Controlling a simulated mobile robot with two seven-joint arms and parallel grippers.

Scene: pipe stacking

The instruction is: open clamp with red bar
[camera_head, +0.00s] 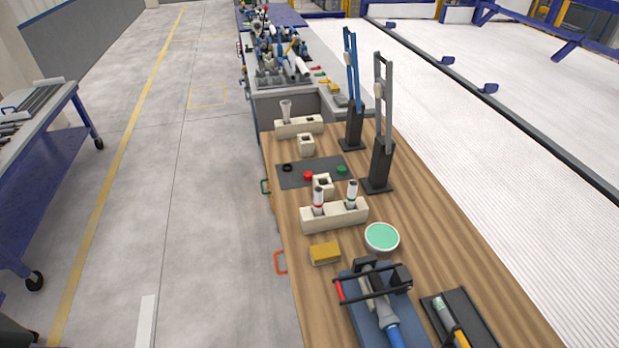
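A clamp (375,282) with black bars and a short red bar (339,290) at its left end sits on a blue base (362,326) at the near end of the wooden table. The black bars run across a grey part (376,297) with a blue handle (391,333). The red bar slants on the left side of the blue base. I cannot tell whether the clamp is latched. Neither of my grippers is in view.
The wooden table (430,240) holds a yellow block (325,253), a round green-topped container (382,238), a cream block (349,217) with two upright tubes, and a black tray (474,317). Two tall uprights (381,130) (353,95) stand along the right edge. Open floor (190,230) lies left.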

